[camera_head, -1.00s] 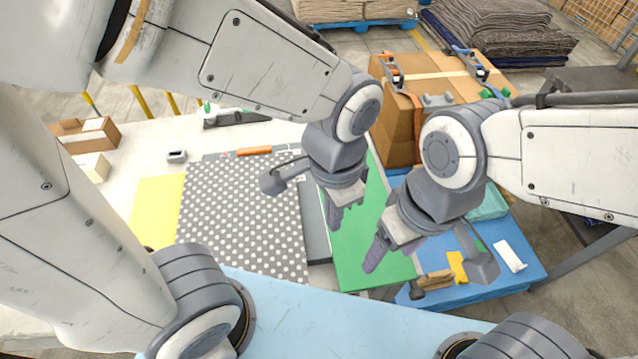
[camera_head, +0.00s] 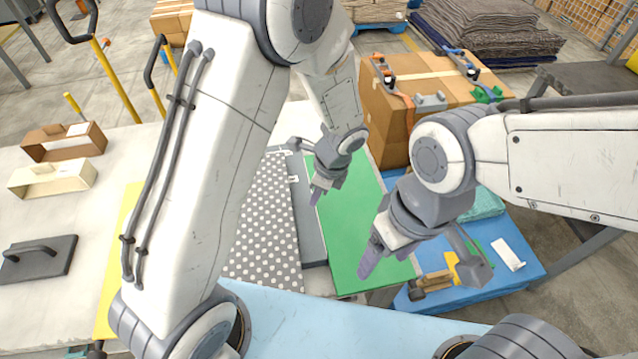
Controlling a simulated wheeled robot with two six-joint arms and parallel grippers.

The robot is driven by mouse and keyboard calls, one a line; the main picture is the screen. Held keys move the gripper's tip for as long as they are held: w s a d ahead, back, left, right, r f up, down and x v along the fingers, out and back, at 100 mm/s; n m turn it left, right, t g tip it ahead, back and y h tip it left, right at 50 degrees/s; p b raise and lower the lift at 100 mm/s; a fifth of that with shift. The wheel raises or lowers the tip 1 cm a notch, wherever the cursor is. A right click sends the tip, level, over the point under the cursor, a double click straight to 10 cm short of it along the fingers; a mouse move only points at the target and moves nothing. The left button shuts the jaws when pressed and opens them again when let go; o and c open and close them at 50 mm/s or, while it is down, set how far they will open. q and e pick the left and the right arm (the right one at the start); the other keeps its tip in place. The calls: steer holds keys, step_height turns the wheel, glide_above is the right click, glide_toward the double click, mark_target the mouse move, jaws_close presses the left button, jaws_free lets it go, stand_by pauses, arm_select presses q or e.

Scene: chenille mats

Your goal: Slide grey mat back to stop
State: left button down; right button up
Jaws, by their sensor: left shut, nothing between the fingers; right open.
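The grey mat with white dots (camera_head: 262,215) lies flat on the bench; my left arm hides its left part. A plain dark grey strip (camera_head: 307,225) runs along its right side. My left gripper (camera_head: 320,188) is shut and empty, fingers pointing down over the left part of the green mat, near the strip. I cannot tell whether it touches anything. My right gripper (camera_head: 384,252) is open and empty over the right front of the green mat (camera_head: 345,235). A bar with clips (camera_head: 290,165) shows at the dotted mat's far end; I cannot tell which part is the stop.
A taped carton (camera_head: 405,125) stands behind the green mat. A blue surface (camera_head: 520,262) at right holds brushes and a white piece. A yellow sheet (camera_head: 117,255), a grey float tool (camera_head: 40,258) and small open boxes (camera_head: 62,140) lie at left.

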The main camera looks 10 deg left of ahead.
mark_target(290, 197)
arm_select(q)
steer(key=shift+x, duration=1.1)
steer(key=a, duration=0.2)
steer(key=shift+w+a+r+p, duration=0.15)
steer(key=shift+a+r+p, duration=0.15)
steer(key=shift+p, duration=0.1)
steer(key=shift+w+a+f, duration=0.1)
steer(key=shift+a+f, duration=0.05)
steer(key=shift+a, duration=0.5)
steer(key=shift+w+a, duration=0.2)
steer(key=shift+a, duration=0.65)
steer(key=shift+d, duration=0.1)
